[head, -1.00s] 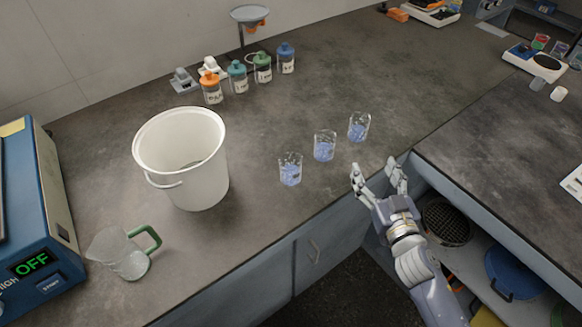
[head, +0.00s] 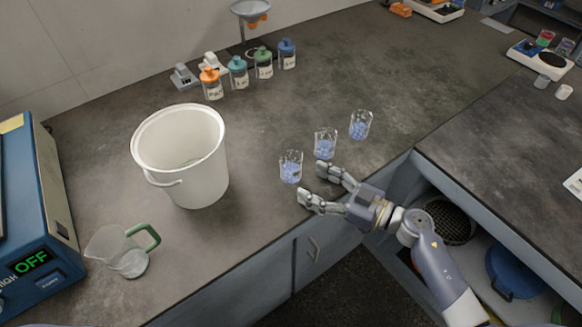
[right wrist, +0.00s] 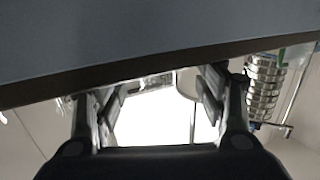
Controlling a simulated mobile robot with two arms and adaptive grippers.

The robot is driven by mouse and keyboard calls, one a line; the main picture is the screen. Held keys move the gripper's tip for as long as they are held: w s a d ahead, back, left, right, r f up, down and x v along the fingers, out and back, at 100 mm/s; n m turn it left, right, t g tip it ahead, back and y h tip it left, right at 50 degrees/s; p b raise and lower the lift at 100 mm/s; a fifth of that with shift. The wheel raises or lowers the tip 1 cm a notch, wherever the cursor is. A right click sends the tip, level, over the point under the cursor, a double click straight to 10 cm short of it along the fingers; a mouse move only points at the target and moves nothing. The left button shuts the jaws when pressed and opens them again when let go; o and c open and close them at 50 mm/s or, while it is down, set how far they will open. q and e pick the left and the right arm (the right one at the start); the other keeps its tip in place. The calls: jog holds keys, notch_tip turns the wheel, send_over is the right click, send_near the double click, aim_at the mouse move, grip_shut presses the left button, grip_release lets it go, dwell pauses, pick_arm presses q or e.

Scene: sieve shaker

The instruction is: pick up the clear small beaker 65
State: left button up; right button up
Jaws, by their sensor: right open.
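Three clear small beakers with bluish contents stand upright in a slanted row near the counter's front edge in the head view: a near-left beaker (head: 291,167), a middle beaker (head: 325,144) and a far-right beaker (head: 361,125). I cannot read which one is 65. My right gripper (head: 314,186) is open and empty, just to the right of and in front of the near-left beaker, its fingers pointing left. In the right wrist view my gripper's two fingers (right wrist: 160,108) stand apart, and no beaker can be made out clearly between them. My left gripper is not in view.
A large white bucket (head: 182,185) stands left of the beakers. A jug with a green handle (head: 122,252) is at the front left, beside a blue machine (head: 35,230) reading OFF. Capped bottles (head: 238,75) line the back.

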aim_at(300, 174)
jog(key=x, duration=0.7)
jog(key=shift+w+a+r, duration=0.15)
jog(key=shift+w+a, duration=0.05)
jog(key=shift+w, duration=0.25)
jog(key=shift+d, duration=0.1)
jog(key=shift+c, duration=0.5)
jog(key=c, duration=1.1)
